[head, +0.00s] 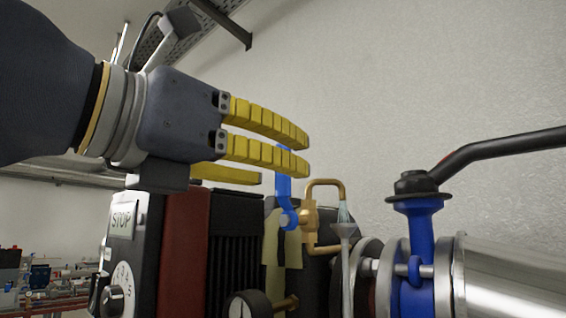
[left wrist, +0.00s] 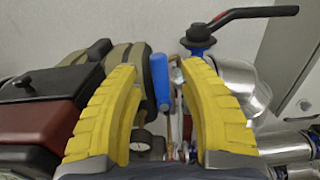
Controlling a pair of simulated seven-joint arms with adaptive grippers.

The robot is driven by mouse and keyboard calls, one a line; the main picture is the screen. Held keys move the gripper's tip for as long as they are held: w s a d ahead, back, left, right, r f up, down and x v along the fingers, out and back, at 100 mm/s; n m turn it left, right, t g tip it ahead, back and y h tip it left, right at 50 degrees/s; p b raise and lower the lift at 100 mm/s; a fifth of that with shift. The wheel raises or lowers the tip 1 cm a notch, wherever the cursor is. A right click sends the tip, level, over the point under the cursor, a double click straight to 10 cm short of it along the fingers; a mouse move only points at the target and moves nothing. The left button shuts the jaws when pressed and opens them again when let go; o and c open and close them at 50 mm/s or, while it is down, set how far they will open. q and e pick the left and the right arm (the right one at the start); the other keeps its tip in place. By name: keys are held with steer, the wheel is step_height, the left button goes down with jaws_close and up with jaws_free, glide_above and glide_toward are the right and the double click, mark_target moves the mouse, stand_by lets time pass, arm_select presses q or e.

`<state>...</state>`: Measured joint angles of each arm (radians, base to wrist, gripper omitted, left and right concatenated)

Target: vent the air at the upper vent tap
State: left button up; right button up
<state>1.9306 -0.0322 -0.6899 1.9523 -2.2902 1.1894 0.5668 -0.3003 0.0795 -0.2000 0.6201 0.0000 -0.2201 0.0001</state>
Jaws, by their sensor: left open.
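The upper vent tap (head: 308,216) is a small brass valve with a bent brass spout. Its blue lever (head: 284,187) stands roughly upright, its top partly hidden by the yellow fingers in the head view. My left gripper (head: 284,160) is open at the lever's upper end. In the left wrist view, the blue lever (left wrist: 160,82) lies between the spread fingers of the left gripper (left wrist: 159,71), with gaps on both sides. A pale grey, narrow piece (head: 344,230) sits under the spout's end. My right gripper is not in view.
A blue valve (head: 416,250) with a long black handle (head: 500,150) stands right of the tap beside a silver pipe (head: 510,275). A pressure gauge (head: 243,305) is below. The wall behind is clear.

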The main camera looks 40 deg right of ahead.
arm_select(q)
steer(key=shift+d, duration=1.15)
steer(key=shift+o, duration=0.2)
jaws_close()
steer(key=shift+w, duration=0.1)
